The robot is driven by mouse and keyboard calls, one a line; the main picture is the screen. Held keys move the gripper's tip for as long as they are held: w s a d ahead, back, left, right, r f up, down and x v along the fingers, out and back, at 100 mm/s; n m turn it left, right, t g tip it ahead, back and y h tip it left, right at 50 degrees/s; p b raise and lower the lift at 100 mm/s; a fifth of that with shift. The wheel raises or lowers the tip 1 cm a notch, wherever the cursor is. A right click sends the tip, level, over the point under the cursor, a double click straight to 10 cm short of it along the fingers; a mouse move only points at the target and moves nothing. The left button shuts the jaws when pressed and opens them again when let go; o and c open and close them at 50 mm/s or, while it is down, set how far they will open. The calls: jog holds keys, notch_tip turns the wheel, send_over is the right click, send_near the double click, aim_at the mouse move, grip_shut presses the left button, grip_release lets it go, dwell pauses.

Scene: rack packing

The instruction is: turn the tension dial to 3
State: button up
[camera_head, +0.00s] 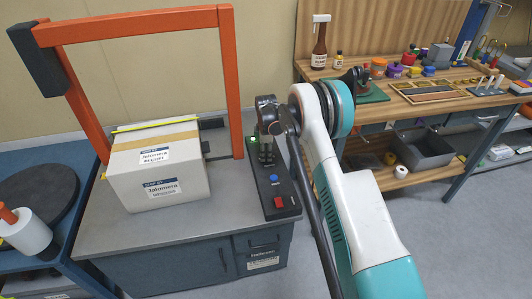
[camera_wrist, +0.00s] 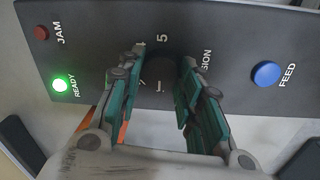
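The dark tension dial (camera_wrist: 161,72) shows in the wrist view on the grey control panel (camera_wrist: 213,20). A "5" is printed above it, and part of the label ends in "SION". Its pointer is not clear. My gripper (camera_wrist: 162,60) has its two green fingers on either side of the dial, the tips close to its sides. I cannot tell if they touch it. In the head view my gripper (camera_head: 266,150) points down over the control box (camera_head: 272,188), and the dial is hidden there.
A green ready light (camera_wrist: 60,85), a red jam light (camera_wrist: 41,33) and a blue feed button (camera_wrist: 266,74) sit around the dial. A red switch (camera_head: 280,201) is at the box's front. A carton (camera_head: 158,178) stands left under an orange arch (camera_head: 231,90).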

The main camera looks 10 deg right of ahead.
jog(key=shift+m, duration=0.3)
jog(key=shift+c, duration=0.2)
jog(key=m, duration=0.4)
jog(key=shift+w, duration=0.1)
jog(key=m, duration=0.4)
jog(key=shift+w+m+p, duration=0.1)
jog(key=shift+m+p, duration=0.3)
jog(key=m, duration=0.4)
jog(key=shift+m+g+h, duration=0.3)
jog(key=shift+d+m, duration=0.1)
jog(key=shift+m, duration=1.9)
jog(key=shift+w, duration=0.1)
jog(key=o, duration=1.1)
